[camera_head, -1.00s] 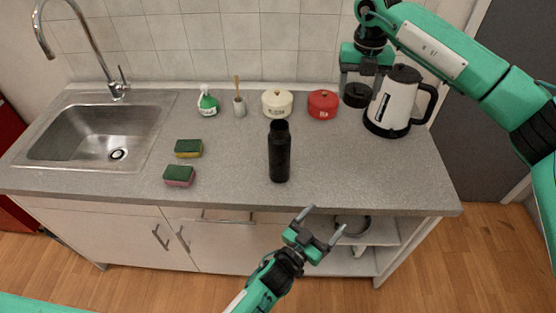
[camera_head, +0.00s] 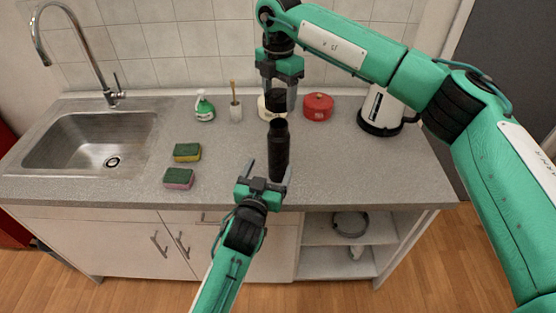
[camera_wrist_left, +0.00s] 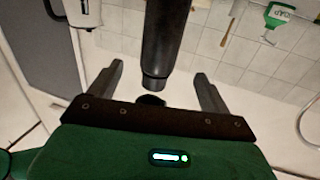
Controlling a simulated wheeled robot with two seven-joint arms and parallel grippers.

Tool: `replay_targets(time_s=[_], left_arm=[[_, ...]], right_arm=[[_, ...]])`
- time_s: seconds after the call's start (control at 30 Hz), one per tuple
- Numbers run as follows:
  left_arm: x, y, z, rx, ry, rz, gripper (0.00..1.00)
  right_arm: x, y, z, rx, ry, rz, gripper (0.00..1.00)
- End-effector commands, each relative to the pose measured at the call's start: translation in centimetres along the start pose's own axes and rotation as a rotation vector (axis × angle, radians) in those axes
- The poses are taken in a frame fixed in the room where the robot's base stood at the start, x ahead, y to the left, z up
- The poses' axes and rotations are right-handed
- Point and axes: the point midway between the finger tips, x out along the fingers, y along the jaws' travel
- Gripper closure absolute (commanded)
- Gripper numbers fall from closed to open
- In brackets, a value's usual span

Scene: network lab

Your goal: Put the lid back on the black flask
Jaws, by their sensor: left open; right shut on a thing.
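The black flask (camera_head: 279,152) stands upright on the counter; its open mouth faces up. The dark lid (camera_head: 275,98) is held by my right gripper (camera_head: 277,95), which is shut on it just above the flask, with a small gap. In the left wrist view, the flask (camera_wrist_left: 164,40) shows between the spread fingers of the left gripper (camera_wrist_left: 160,85), not clasped. The lid's underside is hidden.
A cream pot (camera_head: 263,108) is partly hidden behind the lid. A red pot (camera_head: 318,106) and a white kettle (camera_head: 380,112) stand to the right.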

Motion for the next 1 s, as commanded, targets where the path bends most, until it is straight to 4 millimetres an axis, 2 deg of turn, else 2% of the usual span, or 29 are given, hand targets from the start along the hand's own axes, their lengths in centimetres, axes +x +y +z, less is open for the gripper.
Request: replay_targets(time_s=[0.13,0.27,0.7,1.0], left_arm=[[0.6,0.0,0.0,0.001,0.001,0.0,0.18],[2.2,0.0,-0.1,0.001,0.002,0.0,0.18],[9.7,0.0,0.0,0.001,0.0,0.001,0.18],[11.9,0.1,0.0,0.001,0.001,0.001,0.18]], right_arm=[[0.0,0.0,0.0,-0.001,0.0,0.0,0.6],[0.0,0.0,0.0,-0.001,0.0,0.0,0.6],[0.0,0.0,0.0,-0.002,0.0,0.0,0.6],[0.0,0.0,0.0,-0.002,0.0,0.0,0.6]])
